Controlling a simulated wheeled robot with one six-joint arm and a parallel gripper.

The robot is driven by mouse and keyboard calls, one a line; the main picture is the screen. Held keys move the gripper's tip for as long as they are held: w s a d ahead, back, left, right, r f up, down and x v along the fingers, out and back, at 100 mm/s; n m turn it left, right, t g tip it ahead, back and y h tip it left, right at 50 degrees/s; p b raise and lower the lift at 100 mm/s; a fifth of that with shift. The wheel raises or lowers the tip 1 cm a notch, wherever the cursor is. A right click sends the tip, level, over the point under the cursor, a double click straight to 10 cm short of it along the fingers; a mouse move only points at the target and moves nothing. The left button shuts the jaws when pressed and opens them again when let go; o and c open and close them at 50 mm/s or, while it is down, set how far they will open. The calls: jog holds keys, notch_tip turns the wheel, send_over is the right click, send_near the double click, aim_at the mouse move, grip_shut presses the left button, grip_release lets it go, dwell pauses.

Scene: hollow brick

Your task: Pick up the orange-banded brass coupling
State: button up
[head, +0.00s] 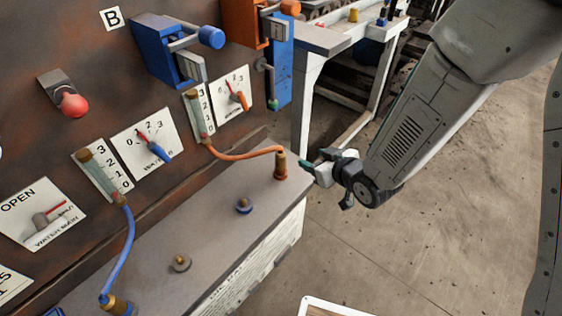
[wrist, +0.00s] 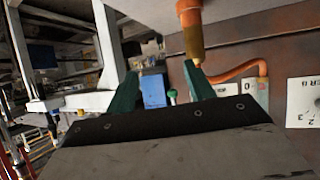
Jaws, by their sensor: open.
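The orange-banded brass coupling (head: 281,167) stands upright near the far right corner of the grey ledge, with an orange hose joined to it. My gripper (head: 312,163) is open just right of it in the head view, its green fingers pointing toward it. In the wrist view the coupling (wrist: 193,38) shows at the top, brass end down, beyond my gripper (wrist: 161,80). It lines up close to the right finger there, not midway between the fingers. I cannot tell whether that finger touches it.
A blue hose (head: 130,245) ends in a coupling at the front left. The rusty panel (head: 60,115) rises behind. A white-framed table (head: 312,85) stands beyond; open floor lies right.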

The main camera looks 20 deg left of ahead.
aim_at(284, 161)
jog(key=s+a+f+y, duration=0.2)
jog(key=a+f, duration=0.1)
jog(key=shift+s+a+n+g, duration=0.3)
jog(key=shift+s+n, duration=0.1)
jog(key=x, duration=0.2)
jog(key=r+x, duration=0.1)
jog(key=x, duration=0.4)
jog(key=shift+w+a+r, duration=0.1)
jog(key=shift+a+r, duration=0.05)
jog(key=shift+a, duration=0.5)
jog(key=shift+c, duration=0.3)
jog(key=c, duration=1.1)
